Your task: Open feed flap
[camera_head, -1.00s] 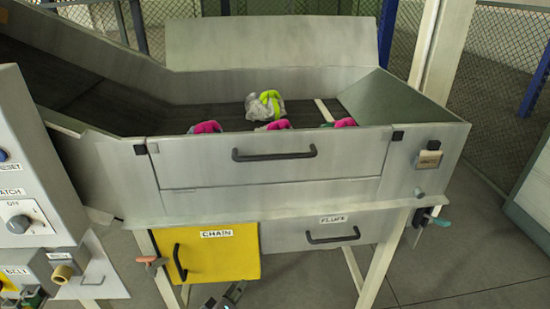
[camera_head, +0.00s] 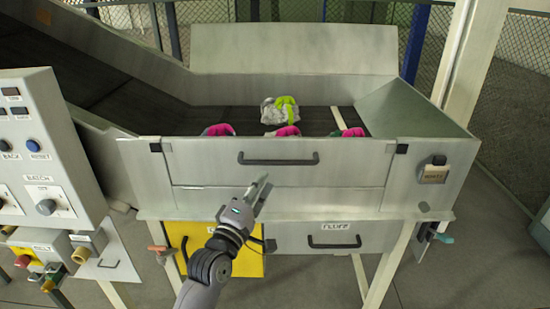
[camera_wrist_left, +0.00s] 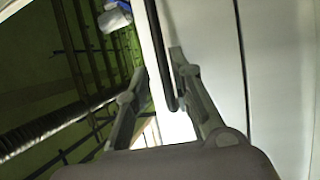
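The feed flap (camera_head: 335,170) is the grey metal front panel of the hopper, upright and closed, with a black bar handle (camera_head: 279,160) across its upper part. My left gripper (camera_head: 261,186) is in front of the panel, just below the handle in the head view. In the left wrist view its two fingers (camera_wrist_left: 160,85) are apart and empty. The black handle bar (camera_wrist_left: 160,55) runs lengthwise into the gap between them there, and contact cannot be told. My right gripper is not in view.
Several grey, pink and green bundles (camera_head: 279,109) lie on the dark belt behind the flap. Below are a yellow door (camera_head: 190,236), partly hidden by my arm, and a grey drawer labelled FLUFF (camera_head: 290,238). A control panel (camera_head: 45,150) stands at left.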

